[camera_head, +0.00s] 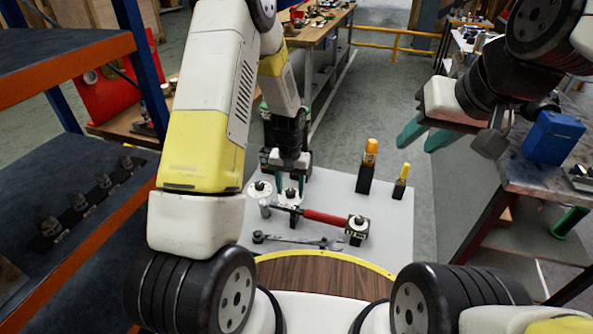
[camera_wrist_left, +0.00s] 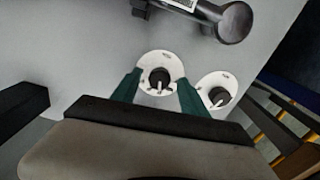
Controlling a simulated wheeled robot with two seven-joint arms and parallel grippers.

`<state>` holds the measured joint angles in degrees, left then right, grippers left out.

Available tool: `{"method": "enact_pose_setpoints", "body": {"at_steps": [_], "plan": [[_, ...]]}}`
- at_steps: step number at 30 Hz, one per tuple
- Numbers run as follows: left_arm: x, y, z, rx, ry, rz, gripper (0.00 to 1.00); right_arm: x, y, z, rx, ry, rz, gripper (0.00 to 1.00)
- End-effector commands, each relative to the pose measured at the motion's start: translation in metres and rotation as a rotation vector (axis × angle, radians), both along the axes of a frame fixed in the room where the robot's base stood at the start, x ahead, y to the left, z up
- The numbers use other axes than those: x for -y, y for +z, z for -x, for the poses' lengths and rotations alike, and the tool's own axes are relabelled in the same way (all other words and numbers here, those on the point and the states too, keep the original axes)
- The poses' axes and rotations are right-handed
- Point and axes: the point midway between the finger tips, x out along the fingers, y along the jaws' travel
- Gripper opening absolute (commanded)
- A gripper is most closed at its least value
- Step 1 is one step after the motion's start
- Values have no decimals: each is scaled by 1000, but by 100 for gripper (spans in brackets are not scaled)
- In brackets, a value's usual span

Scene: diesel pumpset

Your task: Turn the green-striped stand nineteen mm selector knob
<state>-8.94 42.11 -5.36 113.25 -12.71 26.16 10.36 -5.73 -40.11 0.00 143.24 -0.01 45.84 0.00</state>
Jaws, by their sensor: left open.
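Two round white dials with black knobs stand side by side on the light grey table (camera_head: 395,225). The right one (camera_head: 291,197) is below my left gripper (camera_head: 290,183), and the left one (camera_head: 259,189) is beside it. A third black knob with a white dial (camera_head: 357,227) is near the hammer's handle end. In the left wrist view, one knob (camera_wrist_left: 159,80) lies between the open green fingers, with the other knob (camera_wrist_left: 218,96) outside them to the right. I cannot make out a green stripe or size marking. My right gripper (camera_head: 425,135) is open and empty, away from the table.
A red-handled hammer (camera_head: 325,217) lies close to the dials, with a wrench (camera_head: 300,240) in front. An orange-handled tool (camera_head: 370,152) and a yellow-handled tool (camera_head: 402,174) stand upright in black holders at the right. The table's right part is clear.

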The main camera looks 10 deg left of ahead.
Motion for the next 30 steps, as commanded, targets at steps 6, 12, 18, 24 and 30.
{"method": "enact_pose_setpoints", "body": {"at_steps": [6,12,18,24,30], "plan": [[0,37,-1,6,0,2,52,0,0,0,0,0,0,36],[0,64,-1,4,1,1,52,0,0,0,0,0,0,36],[0,72,0,1,0,1,52,0,0,0,0,0,0,36],[0,72,0,1,0,1,52,0,0,0,0,0,0,36],[-3,104,4,40,9,18,52,0,0,0,0,0,0,36]]}}
